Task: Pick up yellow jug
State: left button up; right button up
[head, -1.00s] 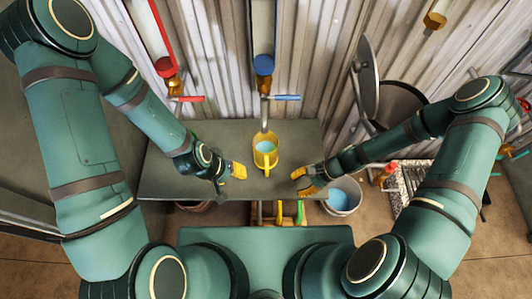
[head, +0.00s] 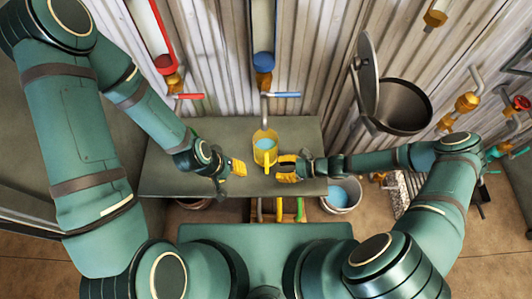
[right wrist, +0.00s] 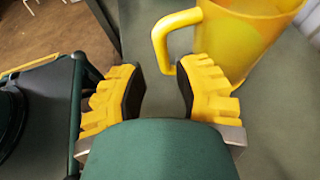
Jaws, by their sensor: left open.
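The yellow jug (head: 266,157) stands upright on the grey-green table (head: 180,160), under a tap, with blue liquid inside. Its handle faces my body in the head view. My right gripper (head: 283,168) is just right of the jug, near the handle. In the right wrist view the jug (right wrist: 245,35) is at the top right, and its handle reaches in front of the gap between the open yellow fingers of my right gripper (right wrist: 160,80). The handle is not clamped. My left gripper (head: 232,174) is open and empty, left of the jug and apart from it.
A tap with a blue handle (head: 286,95) hangs above the jug; a red-handled one (head: 190,96) is to its left. A bucket of blue liquid (head: 342,195) stands right of the table. An open-lidded bin (head: 400,108) is behind it. The table's left part is clear.

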aim_at(267, 168)
jog(key=shift+b+x, duration=0.65)
jog(key=shift+x, duration=2.15)
jog(key=shift+w+r, duration=0.1)
jog(key=shift+w, duration=0.05)
grip_shut()
